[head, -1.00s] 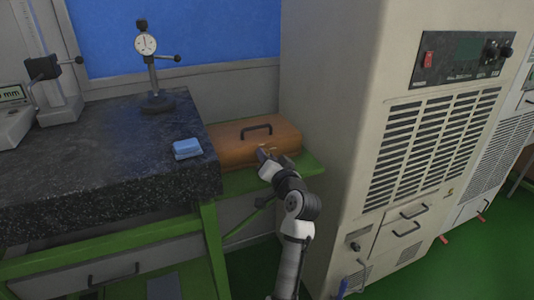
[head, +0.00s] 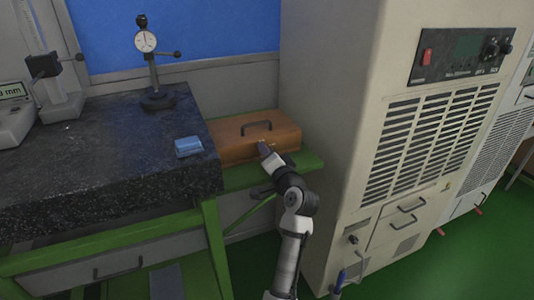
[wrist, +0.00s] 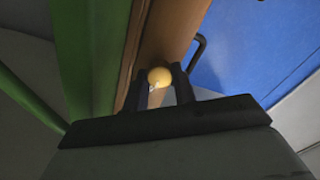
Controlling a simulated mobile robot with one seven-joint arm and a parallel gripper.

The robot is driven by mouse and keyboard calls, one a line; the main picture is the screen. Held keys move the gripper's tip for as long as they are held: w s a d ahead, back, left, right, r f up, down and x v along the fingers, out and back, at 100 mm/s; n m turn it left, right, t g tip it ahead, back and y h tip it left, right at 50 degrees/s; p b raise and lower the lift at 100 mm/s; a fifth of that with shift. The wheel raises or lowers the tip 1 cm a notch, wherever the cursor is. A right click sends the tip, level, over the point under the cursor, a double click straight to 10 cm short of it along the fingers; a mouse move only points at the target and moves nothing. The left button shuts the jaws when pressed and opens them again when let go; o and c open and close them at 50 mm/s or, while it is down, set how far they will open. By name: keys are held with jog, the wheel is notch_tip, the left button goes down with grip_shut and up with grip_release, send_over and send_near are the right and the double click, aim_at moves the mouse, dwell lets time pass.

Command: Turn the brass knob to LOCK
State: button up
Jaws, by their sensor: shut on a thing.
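The brass knob (wrist: 158,76) is a round yellow ball on the front face of a wooden case; in the wrist view it sits between the two dark fingertips of my gripper (wrist: 161,88). My gripper is shut on the knob. In the head view my gripper (head: 264,149) is at the front of the orange-brown wooden case (head: 230,150), and the knob is hidden or too small to make out. The case lid is down, with a black handle (head: 257,128) on top. No LOCK mark is readable.
A green bench frame (head: 210,235) carries the case and a dark granite plate (head: 110,130) at left. A blue block (head: 188,146) and a dial gauge stand (head: 148,45) are on the plate. A tall beige cabinet (head: 340,110) stands close at right.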

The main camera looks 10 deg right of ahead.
jog(key=o, duration=1)
jog(key=s+d+b, duration=0.2)
jog(key=s+b, duration=0.1)
jog(key=s, duration=1)
jog(key=shift+s+d+b, duration=0.3)
jog(key=shift+d+b, duration=0.05)
jog(key=shift+b, duration=0.05)
